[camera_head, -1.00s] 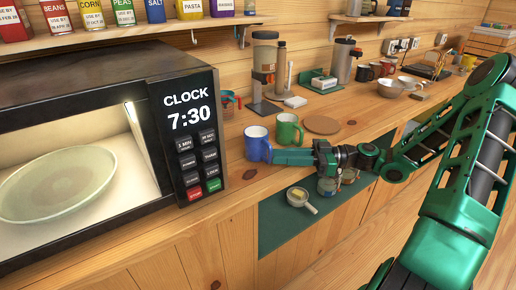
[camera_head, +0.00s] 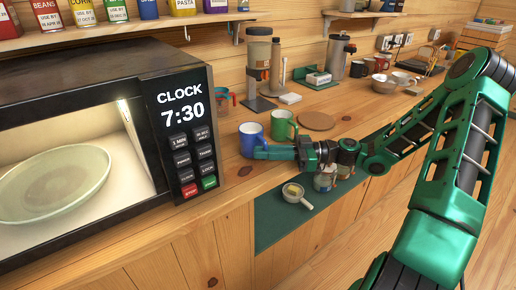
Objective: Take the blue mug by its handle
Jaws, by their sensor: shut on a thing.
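The blue mug (camera_head: 248,132) stands upright on the wooden counter, just right of the microwave. My gripper (camera_head: 264,152) reaches in from the right, low at the mug's front right side. Its fingers are shut on the mug, apparently at the handle, which the fingers hide. My green arm (camera_head: 415,130) stretches from the right of the picture to the mug.
A green mug (camera_head: 283,125) stands close behind, to the right. The microwave (camera_head: 120,130) is open at left with a plate inside. A small pan (camera_head: 293,194) and jars (camera_head: 325,180) are near the arm. A round wooden board (camera_head: 316,121) lies behind.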

